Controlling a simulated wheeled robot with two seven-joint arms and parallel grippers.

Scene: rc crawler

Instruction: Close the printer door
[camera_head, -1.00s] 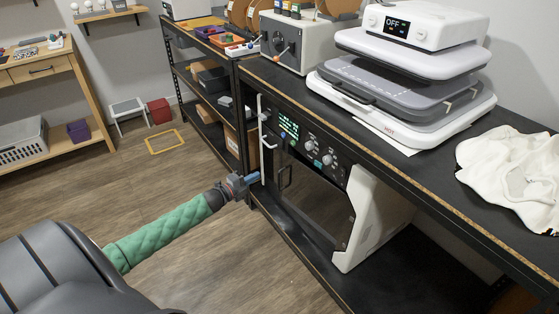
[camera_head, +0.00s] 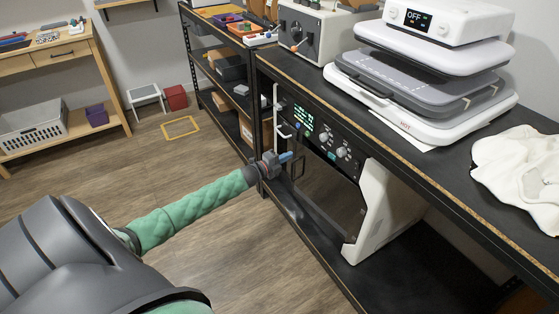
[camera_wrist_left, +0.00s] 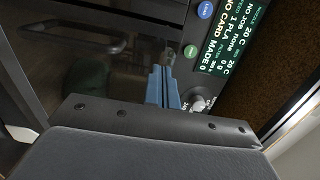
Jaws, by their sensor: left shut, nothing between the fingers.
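The printer (camera_head: 385,205) stands on the shelf under the black bench, with a white side and a dark front. Its dark door (camera_head: 328,196) has a black bar handle (camera_head: 298,165) near its left edge. The door looks close to the front, but I cannot tell whether a gap remains. My left gripper (camera_head: 286,157) is shut and empty, its blue fingers beside the handle at the door's left part. In the left wrist view the fingers (camera_wrist_left: 163,88) point toward the printer front, with the handle (camera_wrist_left: 75,38) at upper left; contact is unclear. My right gripper is not in view.
The printer's lit display (camera_head: 301,117) and knobs are above the door. A thin white upright edge (camera_head: 275,110) stands at its left. A heat press (camera_head: 425,85) and white cloth (camera_head: 520,165) sit on the bench. The floor (camera_head: 240,245) in front is clear.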

